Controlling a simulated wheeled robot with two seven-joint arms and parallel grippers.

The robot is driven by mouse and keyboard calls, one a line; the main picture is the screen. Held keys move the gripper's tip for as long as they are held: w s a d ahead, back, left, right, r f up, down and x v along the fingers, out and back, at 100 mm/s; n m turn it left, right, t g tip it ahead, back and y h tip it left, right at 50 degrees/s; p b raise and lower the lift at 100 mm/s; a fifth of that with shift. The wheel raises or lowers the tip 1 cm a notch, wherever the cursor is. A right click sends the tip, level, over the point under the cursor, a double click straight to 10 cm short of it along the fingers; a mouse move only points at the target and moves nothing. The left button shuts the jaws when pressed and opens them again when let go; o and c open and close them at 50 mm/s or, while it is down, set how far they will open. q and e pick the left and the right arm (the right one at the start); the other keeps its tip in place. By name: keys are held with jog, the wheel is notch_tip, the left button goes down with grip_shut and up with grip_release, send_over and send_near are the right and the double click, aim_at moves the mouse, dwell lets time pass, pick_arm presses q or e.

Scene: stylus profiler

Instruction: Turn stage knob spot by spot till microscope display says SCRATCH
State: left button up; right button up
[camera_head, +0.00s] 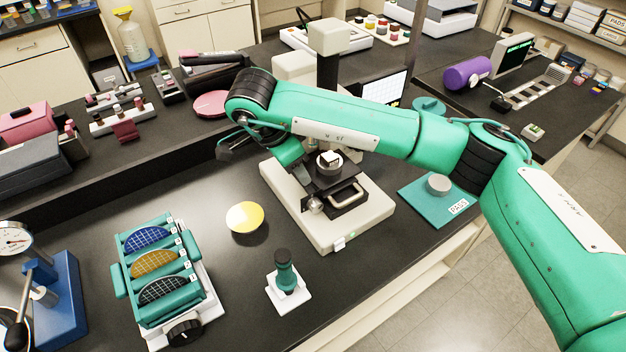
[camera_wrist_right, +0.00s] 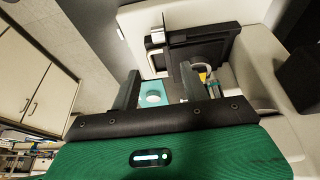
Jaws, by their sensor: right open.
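The stylus profiler stands on a cream base (camera_head: 335,236), with its dark stage (camera_head: 345,195) under the head. A small round silver knob (camera_head: 316,205) sits at the front left of the stage. The display (camera_head: 386,92) behind is partly covered by my right arm, and I cannot read a word on it. My right gripper (camera_head: 232,148) is to the left of the profiler, apart from the knob. In the right wrist view my right gripper (camera_wrist_right: 160,84) is open and empty, with part of the profiler (camera_wrist_right: 190,50) beyond the fingers. My left gripper is out of view.
A yellow disc (camera_head: 245,217), a wafer rack (camera_head: 160,275) and a teal-handled tool (camera_head: 286,275) stand on the dark bench nearby. A teal mat (camera_head: 425,205) with a grey puck lies right of the profiler. Bare bench shows left of the base.

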jog(key=p, duration=0.5)
send_near(315, 201)
jog(key=x, duration=0.7)
jog(key=shift+s+f, duration=0.1)
jog(key=shift+f, duration=0.2)
jog(key=shift+d+f, duration=0.2)
jog(key=shift+f, duration=0.4)
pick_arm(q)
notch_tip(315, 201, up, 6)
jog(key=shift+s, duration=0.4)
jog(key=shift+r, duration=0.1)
